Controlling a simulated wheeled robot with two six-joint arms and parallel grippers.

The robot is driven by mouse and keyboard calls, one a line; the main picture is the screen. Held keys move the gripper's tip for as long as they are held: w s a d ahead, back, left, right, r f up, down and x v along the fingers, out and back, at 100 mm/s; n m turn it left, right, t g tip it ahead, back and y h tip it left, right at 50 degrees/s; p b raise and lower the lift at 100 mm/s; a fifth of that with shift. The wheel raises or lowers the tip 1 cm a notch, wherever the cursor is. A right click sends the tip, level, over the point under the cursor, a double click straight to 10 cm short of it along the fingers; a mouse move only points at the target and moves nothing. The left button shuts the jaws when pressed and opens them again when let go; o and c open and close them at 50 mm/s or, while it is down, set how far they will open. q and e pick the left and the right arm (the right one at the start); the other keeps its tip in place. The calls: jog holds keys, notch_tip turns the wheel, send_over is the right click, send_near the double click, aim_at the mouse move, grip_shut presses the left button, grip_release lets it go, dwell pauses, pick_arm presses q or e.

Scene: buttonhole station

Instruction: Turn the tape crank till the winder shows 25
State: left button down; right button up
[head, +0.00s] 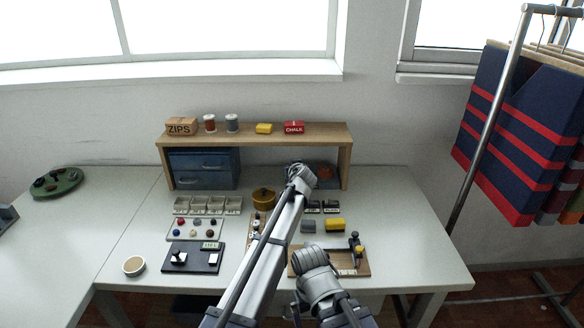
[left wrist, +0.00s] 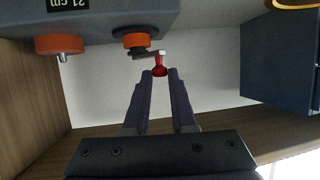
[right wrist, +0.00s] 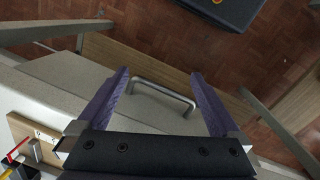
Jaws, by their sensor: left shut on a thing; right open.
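The tape winder (left wrist: 120,16) is a grey body at the top of the left wrist view. Its label (left wrist: 68,5) appears upside down and reads 21 cm. Two orange round parts show below it, and from the right one a short crank arm (left wrist: 147,54) reaches to a red knob (left wrist: 160,69). My left gripper (left wrist: 161,76) is shut on the red knob at its fingertips. In the head view my left arm reaches under the wooden shelf and largely hides the winder. My right gripper (right wrist: 158,80) is open and empty, above the bench's front edge.
The wooden shelf (head: 255,134) spans over the winder, with a blue drawer box (head: 203,168) at its left. A drawer handle (right wrist: 163,92) shows between my right fingers.

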pick_arm(q)
jog(key=shift+a+h, duration=0.15)
jog(key=shift+h, duration=0.15)
jog(key=shift+w+a+m+h, duration=0.15)
jog(key=shift+a+m+h, duration=0.15)
jog(key=shift+m+h, duration=0.35)
jog(key=shift+w+a+m+h, duration=0.15)
jog(key=shift+a+m+h, duration=0.1)
jog(key=shift+m+h, duration=0.4)
jog(key=shift+w+a+m+g+h, duration=0.1)
jog(key=shift+w+a+m+h, duration=0.1)
jog(key=shift+m+h, duration=0.4)
jog(key=shift+w+a+m+g+h, duration=0.1)
jog(key=shift+w+a+m+h, duration=0.15)
jog(key=shift+m+h, duration=0.35)
jog(key=shift+w+a+m+g+h, duration=0.1)
jog(key=shift+w+a+m+h, duration=0.1)
jog(key=shift+m+h, duration=0.4)
jog(key=shift+h, duration=0.3)
jog(key=c, duration=0.7)
grip_release()
jog(key=shift+c, duration=0.2)
